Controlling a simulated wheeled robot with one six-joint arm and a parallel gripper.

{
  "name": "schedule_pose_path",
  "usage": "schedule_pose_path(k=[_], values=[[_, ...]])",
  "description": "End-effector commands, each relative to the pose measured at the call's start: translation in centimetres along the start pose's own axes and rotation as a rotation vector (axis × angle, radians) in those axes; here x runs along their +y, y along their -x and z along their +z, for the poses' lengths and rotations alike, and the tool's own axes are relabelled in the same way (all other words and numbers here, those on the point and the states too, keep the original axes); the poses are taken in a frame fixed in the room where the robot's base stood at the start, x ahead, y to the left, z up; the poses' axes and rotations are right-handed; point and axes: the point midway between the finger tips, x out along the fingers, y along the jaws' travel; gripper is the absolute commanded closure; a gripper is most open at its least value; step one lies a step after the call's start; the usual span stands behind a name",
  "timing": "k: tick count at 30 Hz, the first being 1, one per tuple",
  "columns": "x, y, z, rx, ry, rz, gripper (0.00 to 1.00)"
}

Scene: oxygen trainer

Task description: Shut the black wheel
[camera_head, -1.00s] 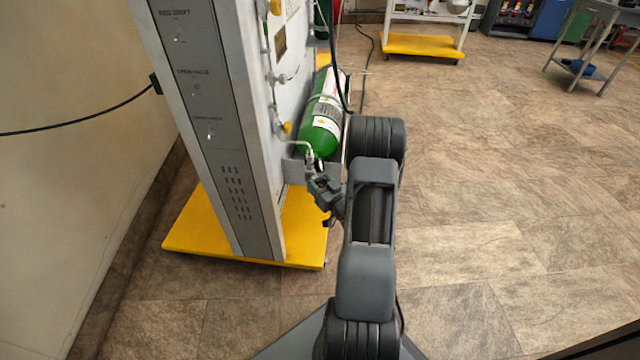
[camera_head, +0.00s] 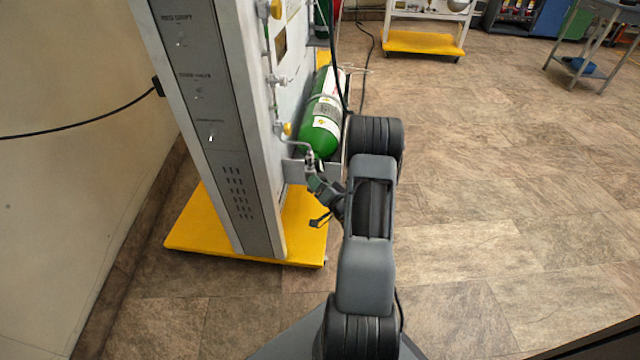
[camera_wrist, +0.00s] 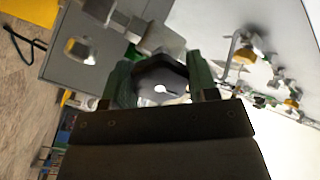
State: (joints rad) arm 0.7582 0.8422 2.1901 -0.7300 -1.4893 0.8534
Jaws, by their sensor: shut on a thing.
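The black wheel (camera_wrist: 150,78) shows in the wrist view as a dark, angular knob with a bright spot at its centre. The two green fingers of my gripper (camera_wrist: 160,68) are on either side of it and shut on it. In the head view my gripper (camera_head: 317,180) is at the lower neck end of the green cylinder (camera_head: 321,132), and the wheel cannot be made out clearly there. The cylinder lies tilted along the right side of the trainer panel.
The tall grey trainer panel (camera_head: 225,150) stands on a yellow base (camera_head: 303,235) just left of my gripper. Thin pipes and yellow knobs (camera_head: 287,128) run up its side. A black hose hangs beside the cylinder. Open tiled floor (camera_head: 480,190) lies to the right.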

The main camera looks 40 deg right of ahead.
Motion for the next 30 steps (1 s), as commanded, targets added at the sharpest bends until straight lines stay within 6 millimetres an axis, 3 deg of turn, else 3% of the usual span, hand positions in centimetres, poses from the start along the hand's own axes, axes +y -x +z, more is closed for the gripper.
schedule_pose_path(k=[16,17,18,24,30], values=[[0.01,0.0,0.08,-0.002,-0.023,0.0,0.7],[0.01,0.0,0.07,-0.002,-0.023,0.0,0.45],[0.01,0.0,0.07,-0.002,-0.023,0.0,0.41],[0.02,0.01,0.03,-0.001,-0.021,0.0,0.22],[0.02,0.02,-0.01,0.0,-0.02,0.001,0.21]])
